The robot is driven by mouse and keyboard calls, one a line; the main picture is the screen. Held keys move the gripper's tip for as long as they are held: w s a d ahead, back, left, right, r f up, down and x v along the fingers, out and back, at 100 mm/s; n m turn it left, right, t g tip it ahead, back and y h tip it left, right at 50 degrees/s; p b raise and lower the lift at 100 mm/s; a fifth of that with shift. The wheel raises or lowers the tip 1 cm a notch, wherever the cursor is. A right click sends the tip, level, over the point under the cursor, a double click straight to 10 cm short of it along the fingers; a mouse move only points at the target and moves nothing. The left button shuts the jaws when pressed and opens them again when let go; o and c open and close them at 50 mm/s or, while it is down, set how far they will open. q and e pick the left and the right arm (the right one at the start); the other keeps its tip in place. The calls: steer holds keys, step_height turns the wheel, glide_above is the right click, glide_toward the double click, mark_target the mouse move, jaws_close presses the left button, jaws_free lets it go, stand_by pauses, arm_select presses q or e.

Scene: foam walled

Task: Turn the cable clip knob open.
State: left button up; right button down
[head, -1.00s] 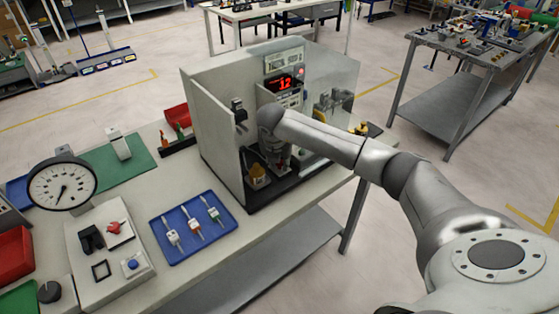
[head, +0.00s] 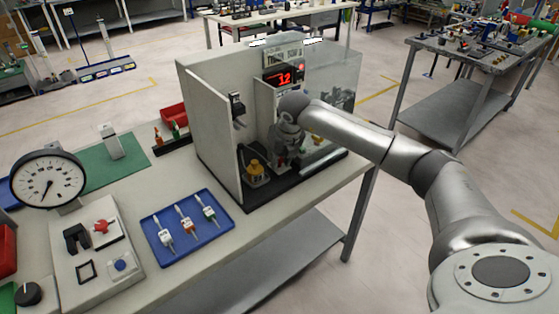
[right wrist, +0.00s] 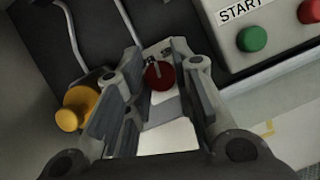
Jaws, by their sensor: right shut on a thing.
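In the right wrist view a red round knob (right wrist: 158,76) with a small grey pointer sits on a white block (right wrist: 165,135). It lies between the fingertips of my right gripper (right wrist: 160,65), which is shut on it. In the head view my right gripper (head: 288,158) is inside the open-fronted foam-walled booth (head: 215,125), mostly hidden by my wrist; the knob cannot be made out there. My left gripper is not in view.
A yellow-orange knob (right wrist: 78,106) is left of my fingers. A START box with a green button (right wrist: 252,39) and a red button is at the right. The booth has a clear side panel (head: 338,95) and a lit display (head: 284,78). A blue tray (head: 165,262) stands outside.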

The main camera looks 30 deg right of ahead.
steer(key=shift+r, duration=0.1)
stand_by(0.4)
steer(key=c, duration=1.2)
jaws_free()
steer(key=v, duration=1.2)
steer(key=shift+w, duration=0.1)
